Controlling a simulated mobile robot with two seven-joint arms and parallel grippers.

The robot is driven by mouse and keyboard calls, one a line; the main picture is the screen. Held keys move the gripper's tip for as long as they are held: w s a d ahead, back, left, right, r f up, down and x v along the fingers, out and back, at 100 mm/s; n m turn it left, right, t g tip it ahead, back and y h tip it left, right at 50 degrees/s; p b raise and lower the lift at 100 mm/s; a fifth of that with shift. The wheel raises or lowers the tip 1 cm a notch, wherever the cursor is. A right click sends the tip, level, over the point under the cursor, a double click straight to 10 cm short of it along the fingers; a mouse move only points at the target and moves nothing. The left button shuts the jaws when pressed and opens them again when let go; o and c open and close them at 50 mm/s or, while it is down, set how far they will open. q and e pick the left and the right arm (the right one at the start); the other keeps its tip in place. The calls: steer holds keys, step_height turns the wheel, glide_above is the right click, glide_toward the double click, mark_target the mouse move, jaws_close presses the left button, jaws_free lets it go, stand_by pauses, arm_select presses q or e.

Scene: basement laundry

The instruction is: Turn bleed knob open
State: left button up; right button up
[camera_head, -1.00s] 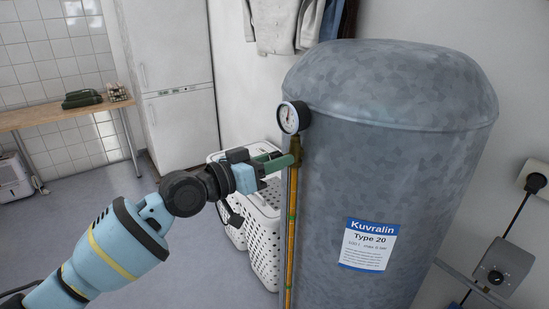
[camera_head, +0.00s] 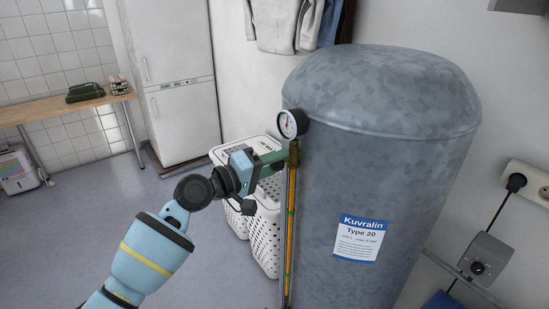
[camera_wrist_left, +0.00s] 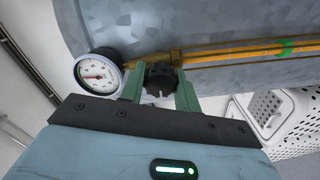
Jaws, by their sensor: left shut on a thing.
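The bleed knob (camera_wrist_left: 160,80) is a small black ribbed knob on the brass fitting below the pressure gauge, seen in the left wrist view. My left gripper (camera_wrist_left: 160,92) has its two green fingers on either side of the knob, shut on it. In the head view the left gripper (camera_head: 281,158) reaches the brass fitting (camera_head: 293,153) at the tank's left side, and its fingers hide the knob there. The round white gauge (camera_head: 291,123) sits just above; it also shows in the left wrist view (camera_wrist_left: 97,73). My right gripper is not in view.
The grey tank (camera_head: 385,170) with a blue and white label fills the right. A yellow sight tube (camera_head: 290,235) runs down its side. White laundry baskets (camera_head: 264,240) stand behind my gripper. A wall control box (camera_head: 485,258) is at the right.

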arm_select(q)
steer(key=n+p, duration=0.1)
steer(key=n, duration=0.2)
steer(key=shift+r+n+p, duration=0.15)
steer(key=shift+n+p, duration=0.15)
steer(key=shift+n, duration=0.7)
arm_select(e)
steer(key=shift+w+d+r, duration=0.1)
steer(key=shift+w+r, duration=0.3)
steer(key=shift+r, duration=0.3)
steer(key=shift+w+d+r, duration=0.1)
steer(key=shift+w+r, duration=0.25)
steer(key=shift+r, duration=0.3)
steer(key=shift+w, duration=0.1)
arm_select(q)
steer(key=o, duration=1)
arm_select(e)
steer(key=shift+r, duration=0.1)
arm_select(q)
steer(key=v, duration=0.7)
steer(key=shift+s+a, duration=0.25)
steer(key=shift+a, duration=0.05)
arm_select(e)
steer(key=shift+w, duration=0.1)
arm_select(q)
steer(key=shift+f, duration=0.25)
